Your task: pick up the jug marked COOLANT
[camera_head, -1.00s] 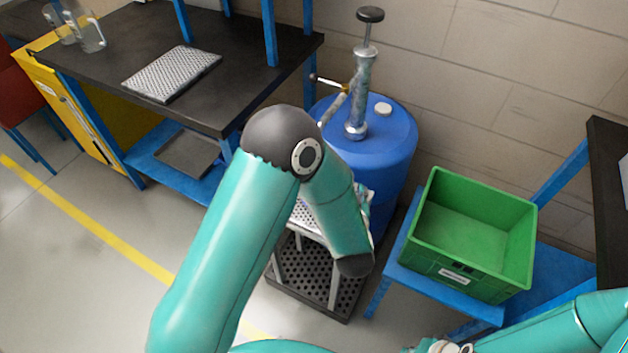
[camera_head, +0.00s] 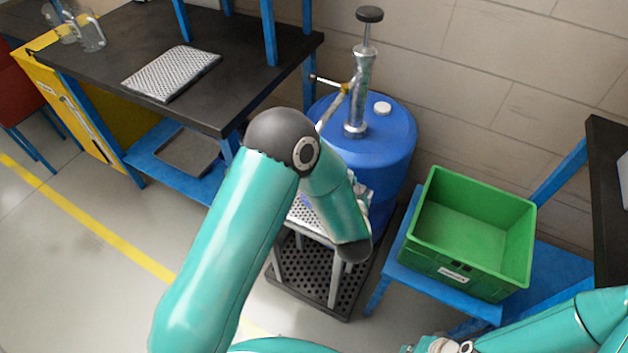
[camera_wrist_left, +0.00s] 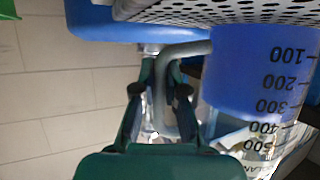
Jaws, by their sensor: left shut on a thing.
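The clear jug (camera_wrist_left: 262,75) with a black scale and blue liquid fills the right of the left wrist view, which is upside down. Part of a lettered label, reading roughly "OLAN", shows near its lower edge there. My left gripper (camera_wrist_left: 165,95) is shut on the jug's grey handle (camera_wrist_left: 172,75). The jug's base is close to a perforated metal plate (camera_wrist_left: 230,10); I cannot tell whether they touch. In the head view my left forearm covers most of the jug and gripper. My right arm enters at lower right, with no fingers visible.
A blue drum (camera_head: 390,150) with a hand pump (camera_head: 360,90) stands behind the perforated stand (camera_head: 303,213). A green crate (camera_head: 470,285) sits on a blue shelf at right. Glass jugs (camera_head: 90,33) and a perforated tray (camera_head: 172,73) are on the black bench at left.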

